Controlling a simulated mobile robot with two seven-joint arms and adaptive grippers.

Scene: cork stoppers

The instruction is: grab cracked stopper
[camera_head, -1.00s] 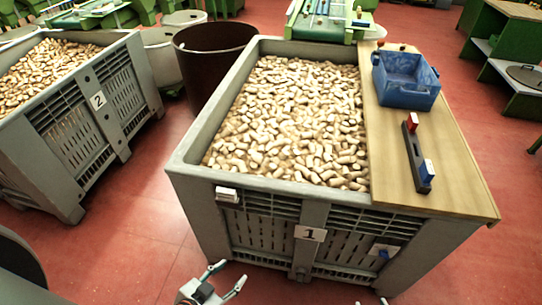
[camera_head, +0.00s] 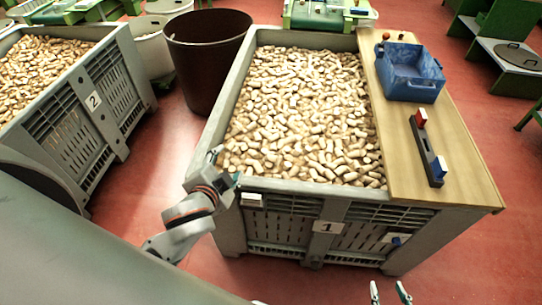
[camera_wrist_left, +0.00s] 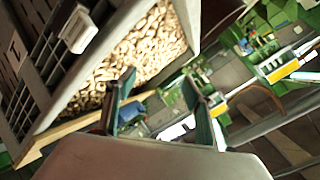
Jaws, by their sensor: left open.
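Bin 1 (camera_head: 222,128) is a grey crate full of pale cork stoppers (camera_head: 300,110). I cannot tell a cracked stopper among them. The stoppers also show in the left wrist view (camera_wrist_left: 150,45), tilted. My left gripper (camera_head: 226,164) is at the front left corner of bin 1, near its rim. In the left wrist view its two fingers (camera_wrist_left: 158,92) are apart with nothing between them. My right gripper (camera_head: 389,291) shows only its fingertips at the bottom edge, apart and empty, low in front of bin 1.
A wooden board (camera_head: 455,150) lies along the right side of bin 1. It carries a blue box (camera_head: 412,88) and a dark bar (camera_head: 426,150) with red and blue blocks. Bin 2 (camera_head: 120,90) with stoppers is at left. A brown barrel (camera_head: 203,70) stands behind.

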